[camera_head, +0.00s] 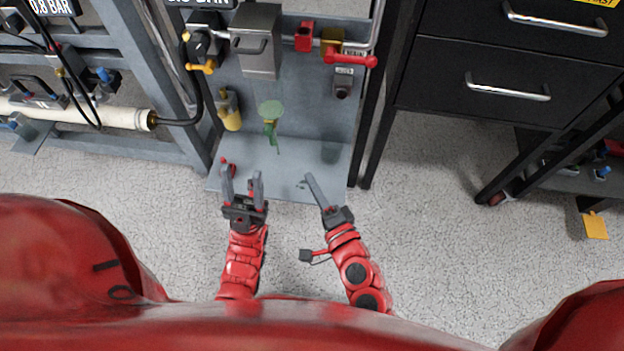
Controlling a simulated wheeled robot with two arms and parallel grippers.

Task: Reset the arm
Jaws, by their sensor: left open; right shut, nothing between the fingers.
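My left gripper (243,180) is open, with its two grey fingers apart and nothing seen between them. It points up the picture, over the front edge of the grey panel's base plate (330,178). My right gripper (311,181) is shut and empty, to the right of the left one, its fingers together and tilted up and to the left. Both red arms come up from the bottom of the picture. A small red item (227,161) shows by the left gripper's left fingertip; I cannot tell what it is.
The grey panel carries a metal box (257,42), a red-handled valve (350,61), a yellow-handled valve (201,67), a yellow part (229,112) and a green funnel-like part (271,111). Black drawers (505,75) stand at right. A white tube (120,117) lies left. Speckled floor (440,230) is clear.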

